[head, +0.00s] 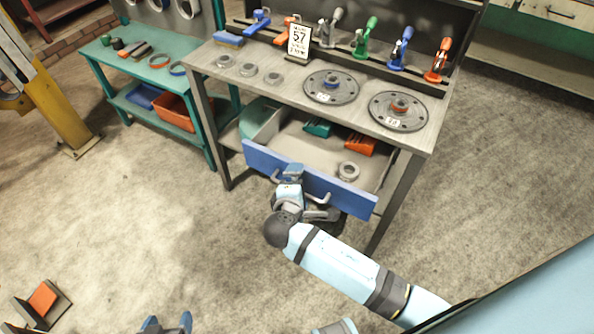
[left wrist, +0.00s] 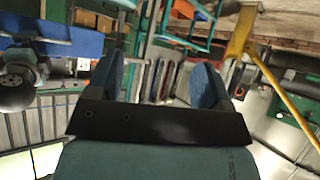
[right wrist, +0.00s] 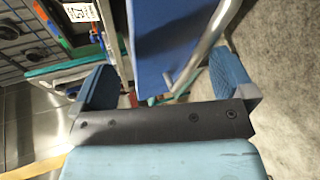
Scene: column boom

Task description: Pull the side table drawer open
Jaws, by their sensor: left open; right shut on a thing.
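The side table (head: 420,135) has a grey top and a drawer with a blue front (head: 345,194). The drawer stands pulled out, its inside showing. A grey bar handle (head: 322,199) is on its front; it also shows in the right wrist view (right wrist: 196,58), beside the blue front (right wrist: 165,45). My right gripper (head: 289,172) is at the drawer front, shut on the handle; the arm partly hides the grip. My left gripper (head: 168,324) is open and empty at the bottom edge, away from the table; its fingers also show in the left wrist view (left wrist: 160,85).
The drawer holds a teal piece (head: 319,128), an orange piece (head: 360,145) and a grey ring (head: 348,171). Round plates, rings and clamps sit on the tabletop. A teal bench (head: 95,50) stands left. The floor in front is clear, except an orange-and-grey item (head: 43,298) lower left.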

